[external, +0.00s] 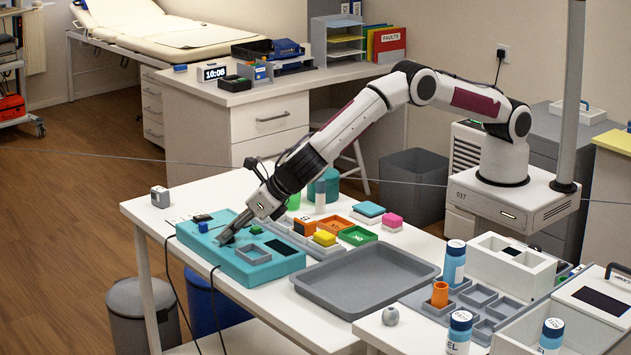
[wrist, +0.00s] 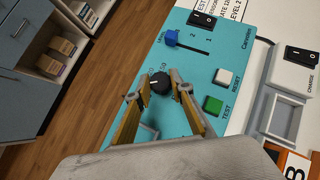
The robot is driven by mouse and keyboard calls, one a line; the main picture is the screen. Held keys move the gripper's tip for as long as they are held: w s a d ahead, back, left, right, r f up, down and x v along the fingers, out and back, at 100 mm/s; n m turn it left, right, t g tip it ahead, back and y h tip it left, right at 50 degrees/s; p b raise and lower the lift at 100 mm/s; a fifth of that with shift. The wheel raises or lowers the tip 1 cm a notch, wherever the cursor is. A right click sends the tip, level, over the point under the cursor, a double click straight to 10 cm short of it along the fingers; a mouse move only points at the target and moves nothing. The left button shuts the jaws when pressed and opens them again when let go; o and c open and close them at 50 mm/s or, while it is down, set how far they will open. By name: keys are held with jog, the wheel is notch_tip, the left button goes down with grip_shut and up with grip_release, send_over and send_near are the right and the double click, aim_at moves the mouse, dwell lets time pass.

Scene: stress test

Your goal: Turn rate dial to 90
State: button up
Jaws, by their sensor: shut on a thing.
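The teal control panel (external: 268,272) lies on the white table in the external view, and it fills the middle of the wrist view (wrist: 190,62). A round black dial (wrist: 160,82) with a white mark sits on the panel; the numbers around it are too small to read surely. My gripper (external: 229,236) points down at the panel. In the wrist view my gripper (wrist: 156,87) has one finger on each side of the dial and is shut on it. The dial is hidden by my gripper in the external view.
The panel also has a blue slider knob (wrist: 171,37), a white reset button (wrist: 224,77) and a green test button (wrist: 213,105) close to the dial. A grey tray (external: 368,282) and several small coloured blocks stand to the right of the panel.

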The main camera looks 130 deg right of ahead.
jog(key=shift+m, duration=0.4)
dwell(0.3)
jog(key=o, duration=1.1)
jog(key=shift+a+r, duration=0.1)
jog(key=v, duration=1.1)
jog(key=shift+a+r, duration=0.25)
jog(key=shift+a, duration=0.15)
jog(key=shift+m, duration=0.3)
